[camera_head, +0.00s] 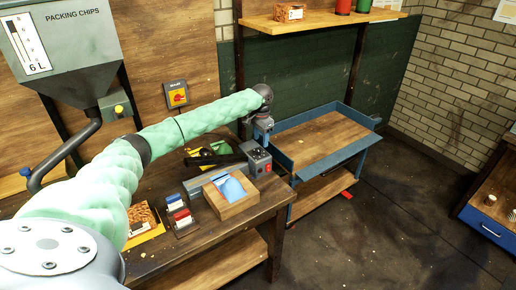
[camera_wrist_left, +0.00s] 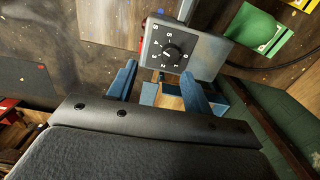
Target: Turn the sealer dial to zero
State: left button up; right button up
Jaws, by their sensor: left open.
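The sealer (camera_head: 258,159) is a grey box at the far right end of the wooden workbench, with a red part on its front. In the left wrist view the sealer's grey face (camera_wrist_left: 203,49) carries a black round dial (camera_wrist_left: 172,51) with white numbers around it. I cannot tell for sure which number the dial points at. My left gripper (camera_head: 262,138) is just above the sealer, reaching down. In the left wrist view its two blue fingers (camera_wrist_left: 157,85) are spread apart with nothing held between them, and the dial lies beyond their tips. My right gripper is out of view.
A wooden box with blue film (camera_head: 233,206) and a holder with red and blue items (camera_head: 180,216) stand on the workbench (camera_head: 235,232). A black tray (camera_head: 190,158) with yellow and green packets lies behind. A blue-rimmed table (camera_head: 318,141) stands to the right, its top clear.

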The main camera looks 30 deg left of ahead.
aim_at(258, 150)
pick_arm(q)
jog(key=shift+w+a+r, duration=0.25)
jog(key=shift+a+r, duration=0.4)
jog(key=shift+a, duration=0.2)
jog(key=shift+f+p, duration=0.15)
jog(key=shift+p, duration=0.15)
notch_tip(258, 150, down, 6)
jog(key=p, duration=0.3)
jog(key=shift+f, duration=0.15)
jog(key=shift+a+f+p, duration=0.1)
jog(key=shift+f+p, duration=0.2)
jog(key=shift+f, duration=0.25)
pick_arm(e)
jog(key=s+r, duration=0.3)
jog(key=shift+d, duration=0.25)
pick_arm(q)
jog(key=c, duration=1)
